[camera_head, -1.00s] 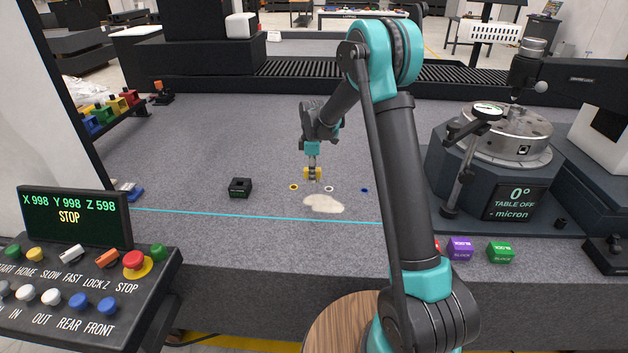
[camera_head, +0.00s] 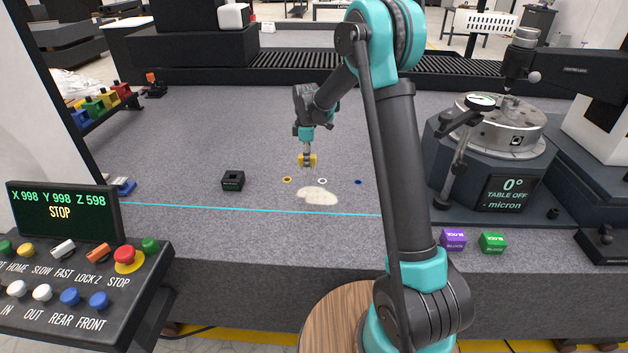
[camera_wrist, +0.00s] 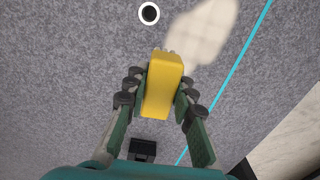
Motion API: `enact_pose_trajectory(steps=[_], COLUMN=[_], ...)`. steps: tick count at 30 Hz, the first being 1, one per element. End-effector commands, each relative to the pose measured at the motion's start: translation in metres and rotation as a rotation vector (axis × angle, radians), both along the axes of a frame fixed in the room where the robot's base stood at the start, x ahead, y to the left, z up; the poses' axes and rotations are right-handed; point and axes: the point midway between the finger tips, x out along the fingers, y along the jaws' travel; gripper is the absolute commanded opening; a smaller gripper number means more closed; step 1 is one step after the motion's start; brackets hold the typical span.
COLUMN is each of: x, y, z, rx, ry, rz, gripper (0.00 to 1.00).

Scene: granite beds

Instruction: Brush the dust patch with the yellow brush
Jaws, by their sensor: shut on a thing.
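The yellow brush (camera_head: 307,160) is held in my gripper (camera_head: 306,151) above the granite bed. In the wrist view the yellow brush (camera_wrist: 163,86) sits between both fingers of my gripper (camera_wrist: 160,90), with a few pale bristle tips showing at its far end. The dust patch (camera_head: 318,196) is a pale cream blotch on the grey granite, in front of the brush in the head view. The dust patch also shows at the top of the wrist view (camera_wrist: 203,32). The brush appears apart from the patch and above the surface.
Yellow, white and blue ring marks (camera_head: 322,181) lie behind the patch. A cyan line (camera_head: 230,208) runs in front of it. A black block (camera_head: 233,180) stands to the left. Purple (camera_head: 453,239) and green (camera_head: 492,243) blocks and the rotary table (camera_head: 502,130) are at the right.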

Motion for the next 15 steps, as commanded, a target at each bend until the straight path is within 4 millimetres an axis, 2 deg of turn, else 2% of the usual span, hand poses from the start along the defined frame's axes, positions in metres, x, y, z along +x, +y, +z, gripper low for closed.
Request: enact_pose_trajectory(steps=[7, 11, 15], x=[-0.041, -0.053, -0.054], y=[-0.041, -0.051, -0.052], z=[-0.01, -0.015, -0.024], rx=[0.0, 0.0, 0.0], ry=[-0.001, -0.001, -0.001], rz=[-0.029, -0.036, -0.037], gripper=[0.0, 0.0, 0.0])
